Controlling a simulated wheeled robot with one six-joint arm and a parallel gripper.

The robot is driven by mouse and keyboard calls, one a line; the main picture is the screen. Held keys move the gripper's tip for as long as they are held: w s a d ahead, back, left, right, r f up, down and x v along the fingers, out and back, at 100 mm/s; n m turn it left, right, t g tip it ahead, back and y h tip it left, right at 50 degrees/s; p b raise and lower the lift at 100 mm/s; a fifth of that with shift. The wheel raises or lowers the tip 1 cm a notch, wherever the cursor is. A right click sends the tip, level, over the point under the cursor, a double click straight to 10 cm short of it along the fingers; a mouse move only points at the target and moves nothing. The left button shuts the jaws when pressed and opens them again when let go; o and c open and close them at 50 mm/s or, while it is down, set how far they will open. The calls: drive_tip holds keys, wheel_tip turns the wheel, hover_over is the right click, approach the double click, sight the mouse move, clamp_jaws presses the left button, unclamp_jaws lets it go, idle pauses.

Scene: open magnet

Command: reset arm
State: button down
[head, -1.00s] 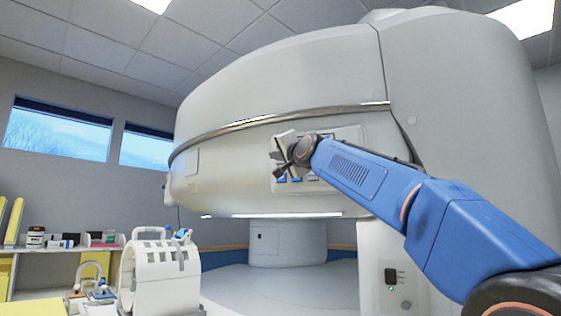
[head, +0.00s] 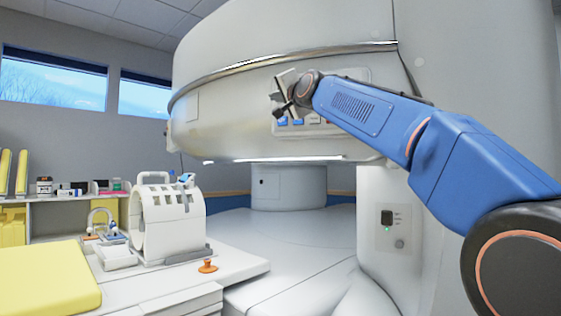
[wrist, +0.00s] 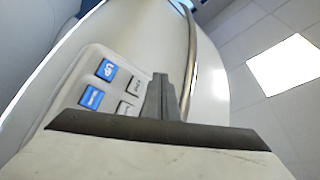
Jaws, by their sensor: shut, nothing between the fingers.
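My blue arm reaches in from the right in the head view. My gripper (head: 279,109) is in front of the magnet's button panel (head: 345,118). In the wrist view my gripper (wrist: 160,88) shows its dark fingers closed together with nothing between them. The panel (wrist: 92,62) lies behind and to the left of the fingers there, with blue and white buttons. One blue button (wrist: 107,69) reads "UP"; the lettering on the others is too small to read surely. Whether the fingertips touch the panel I cannot tell.
The large white magnet (head: 285,45) fills the upper middle. A white coil (head: 170,222) and an orange knob-like piece (head: 207,266) stand on the patient table (head: 232,262), with a yellow pad (head: 45,279) at left. A shelf (head: 75,198) holds small boxes.

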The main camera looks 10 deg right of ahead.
drive_tip(key=s+d+f+n+g+h, duration=0.1)
drive_tip(key=s+d+f+n+g, duration=0.2)
drive_tip(key=s+f, duration=1.2)
drive_tip(key=s+d+f+n+g+h, duration=0.2)
drive_tip(key=s+d+f+g, duration=0.4)
drive_tip(key=s+f, duration=1)
drive_tip(key=s+d+f+n+g+h, duration=0.2)
drive_tip(key=s+f, duration=1.3)
drive_tip(key=f, duration=2.6)
drive_tip(key=d+n+g, duration=0.1)
drive_tip(key=d+g, duration=0.2)
drive_tip(key=g, duration=0.1)
drive_tip(key=shift+s+d+f+n, duration=0.15)
drive_tip(key=shift+s+f+n, duration=0.15)
drive_tip(key=shift+f, duration=0.1)
